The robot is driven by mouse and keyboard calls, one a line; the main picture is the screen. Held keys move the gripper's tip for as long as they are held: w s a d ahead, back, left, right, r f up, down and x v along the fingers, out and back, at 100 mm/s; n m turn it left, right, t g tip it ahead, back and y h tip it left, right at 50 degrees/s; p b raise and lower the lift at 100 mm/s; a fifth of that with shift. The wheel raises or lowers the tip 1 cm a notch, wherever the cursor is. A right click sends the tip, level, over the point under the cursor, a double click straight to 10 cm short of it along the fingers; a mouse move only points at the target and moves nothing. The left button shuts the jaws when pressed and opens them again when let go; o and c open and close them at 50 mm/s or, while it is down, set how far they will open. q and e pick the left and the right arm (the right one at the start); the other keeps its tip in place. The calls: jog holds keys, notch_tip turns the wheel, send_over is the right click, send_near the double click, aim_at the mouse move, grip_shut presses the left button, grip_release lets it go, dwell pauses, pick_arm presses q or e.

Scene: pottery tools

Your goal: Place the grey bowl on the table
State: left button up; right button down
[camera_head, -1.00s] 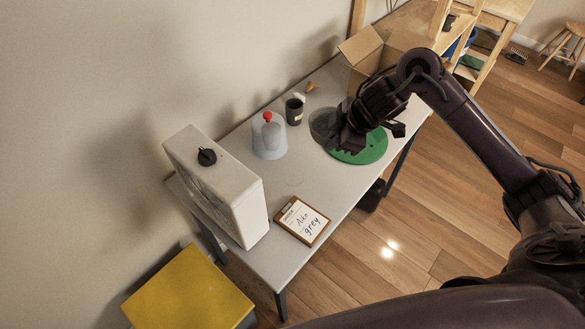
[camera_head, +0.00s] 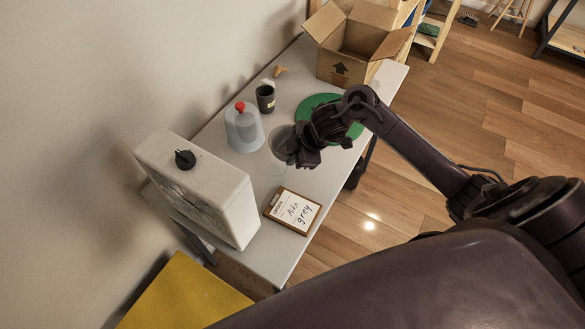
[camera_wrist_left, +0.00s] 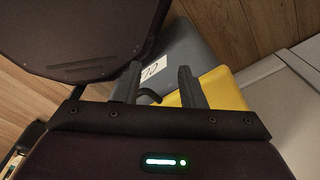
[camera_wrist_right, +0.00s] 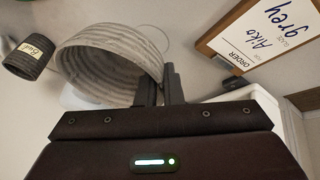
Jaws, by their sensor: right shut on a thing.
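The grey bowl (camera_head: 279,143) is held over the white table (camera_head: 240,176), between the green disc (camera_head: 318,101) and the clipboard. My right gripper (camera_head: 298,151) is shut on its rim and covers its right side in the head view. In the right wrist view the striped grey bowl (camera_wrist_right: 108,62) is tilted, with its rim between the fingers (camera_wrist_right: 160,88). I cannot tell whether its base touches the table. My left gripper (camera_wrist_left: 158,88) shows only in the left wrist view, with its fingers apart and nothing between them.
A clipboard (camera_head: 292,211) reading "Aiko grey" lies in front of the bowl. A clear dome with a red knob (camera_head: 243,130) and a dark cup (camera_head: 265,99) stand left of it. A white boxy appliance (camera_head: 196,190) stands at the left, an open cardboard box (camera_head: 350,60) at the back.

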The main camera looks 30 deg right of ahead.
jog(key=shift+f, duration=0.7)
notch_tip(320, 180, down, 4)
jog(key=shift+f, duration=0.1)
pick_arm(q)
jog(key=shift+w+a+f, duration=0.1)
jog(key=shift+w+a, duration=0.25)
jog(key=shift+w, duration=0.1)
jog(key=shift+s+f, duration=0.1)
pick_arm(e)
jog(key=c, duration=1.6)
grip_release()
jog(key=shift+f, duration=0.1)
pick_arm(q)
jog(key=shift+s, duration=0.1)
pick_arm(e)
jog(key=shift+o, duration=0.2)
